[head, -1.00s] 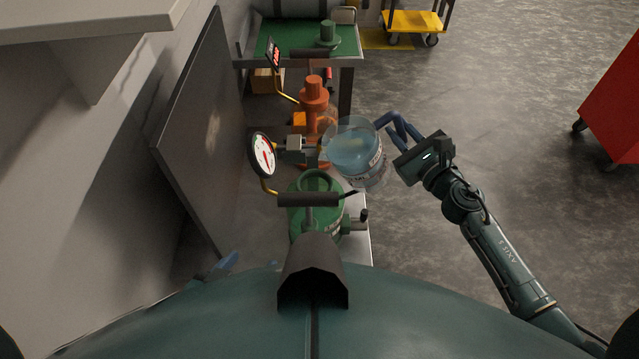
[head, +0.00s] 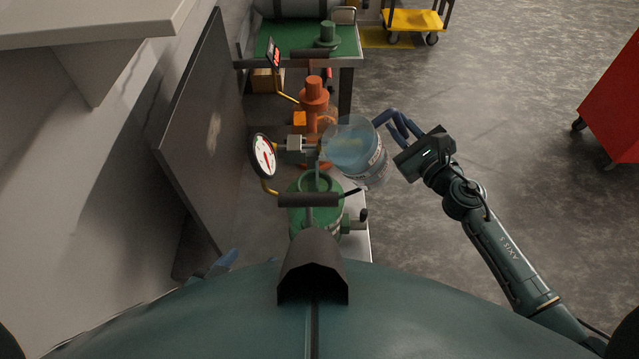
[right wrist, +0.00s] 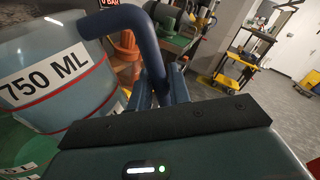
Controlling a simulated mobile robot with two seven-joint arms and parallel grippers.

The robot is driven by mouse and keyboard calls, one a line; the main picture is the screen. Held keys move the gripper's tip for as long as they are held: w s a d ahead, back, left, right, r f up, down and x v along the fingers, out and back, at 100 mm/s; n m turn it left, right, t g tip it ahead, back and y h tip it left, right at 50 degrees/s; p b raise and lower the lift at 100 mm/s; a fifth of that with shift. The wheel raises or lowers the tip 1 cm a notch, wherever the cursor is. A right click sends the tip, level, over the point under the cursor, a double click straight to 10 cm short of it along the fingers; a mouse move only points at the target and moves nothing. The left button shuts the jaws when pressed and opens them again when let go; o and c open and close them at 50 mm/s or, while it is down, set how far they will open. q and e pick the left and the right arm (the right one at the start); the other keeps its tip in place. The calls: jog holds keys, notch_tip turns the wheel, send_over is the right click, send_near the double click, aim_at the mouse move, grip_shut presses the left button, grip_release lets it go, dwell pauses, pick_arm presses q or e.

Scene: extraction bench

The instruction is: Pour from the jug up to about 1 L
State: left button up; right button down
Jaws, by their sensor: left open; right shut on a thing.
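The clear jug (head: 352,148) holds blue liquid and is tilted to the left over the green vessel (head: 300,186). A thin pale stream seems to fall from its left lip into the vessel's open top. My right gripper (head: 400,136) is shut on the jug's blue handle (head: 384,117). In the right wrist view the jug (right wrist: 58,72) shows a "750 ML" label and red lines, with the handle (right wrist: 143,40) between my right fingers (right wrist: 158,88). Of my left gripper (head: 224,262) only a blue tip shows past my body; the rest is hidden. The level inside the vessel cannot be seen.
A round dial gauge (head: 263,156) stands left of the jug. An orange vessel (head: 314,108) stands behind the green one. A grey panel (head: 203,130) bounds the left side. The floor to the right is open, up to a red cabinet (head: 615,105).

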jog(key=shift+r, duration=0.3)
jog(key=shift+a+r+n+p, duration=0.1)
jog(key=shift+r+n+p, duration=0.2)
jog(key=shift+r+p, duration=0.25)
dwell(0.6)
jog(key=shift+r+n+p, duration=0.4)
jog(key=shift+r+p, duration=0.05)
jog(key=shift+r, duration=0.2)
dwell(0.7)
jog(key=shift+s+a+r+n+p, duration=0.1)
jog(key=shift+a+r+n+p, duration=0.1)
jog(key=shift+r+n+p, duration=0.35)
dwell(0.9)
